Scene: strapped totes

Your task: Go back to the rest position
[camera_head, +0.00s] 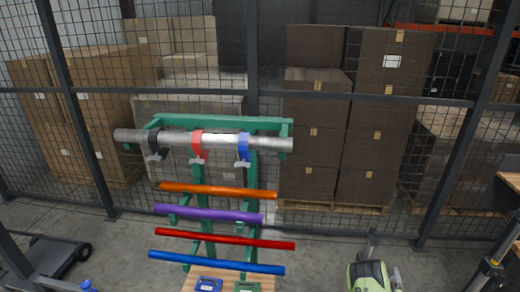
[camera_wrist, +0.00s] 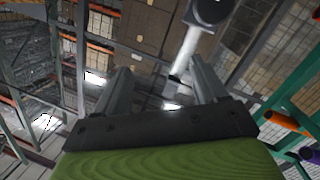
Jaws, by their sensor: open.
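My gripper (camera_wrist: 158,85) shows in the wrist view with its two dark fingers apart and nothing visible held between them. In the head view, a green and pale part of my arm (camera_head: 368,276) is at the bottom right of centre, to the right of the green rack (camera_head: 270,122) and clear of it. The fingers cannot be made out clearly there. A grey pipe (camera_head: 222,138) lies across the top of the rack, with a black strap (camera_head: 157,144), a red strap (camera_head: 197,145) and a blue strap (camera_head: 244,147) around it.
Orange (camera_head: 218,190), purple (camera_head: 208,214), red (camera_head: 225,239) and blue (camera_head: 217,263) bars cross the rack below. A blue tote (camera_head: 208,284) and a green tote (camera_head: 247,287) sit at its foot. A mesh fence (camera_head: 252,60) stands behind, with stacked boxes (camera_head: 375,120) beyond.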

